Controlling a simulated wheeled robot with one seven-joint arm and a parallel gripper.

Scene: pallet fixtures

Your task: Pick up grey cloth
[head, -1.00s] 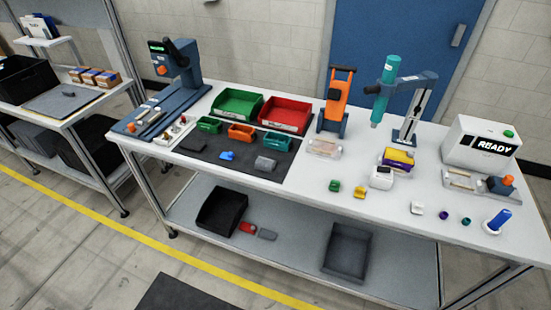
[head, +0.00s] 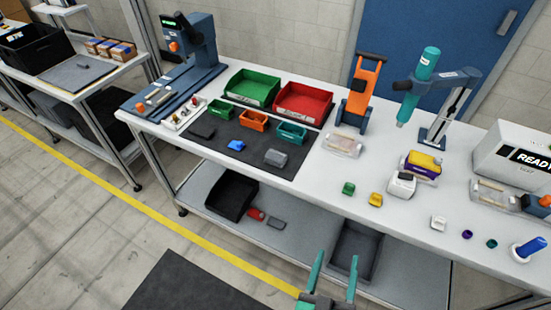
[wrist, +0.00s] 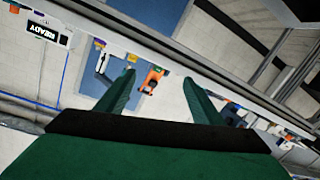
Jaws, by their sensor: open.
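A small light grey folded-looking piece (head: 276,157), possibly the grey cloth, lies on the dark mat (head: 225,155) on the main workbench. A darker, flat piece (head: 203,131) lies at the mat's left, and a small grey piece (head: 277,223) lies on the lower shelf; I cannot tell for sure which one is cloth. My gripper (head: 335,262) shows at the bottom of the head view, in front of the bench and well apart from all three. Its green fingers are spread and empty, also in the wrist view (wrist: 159,80). No grey cloth can be made out in the wrist view.
On the mat are a blue piece (head: 236,145) and green, orange and teal small bins. Green (head: 252,86) and red (head: 303,103) bins stand behind. A black bin (head: 232,196) and a grey bin (head: 356,250) sit on the lower shelf. Floor in front is open.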

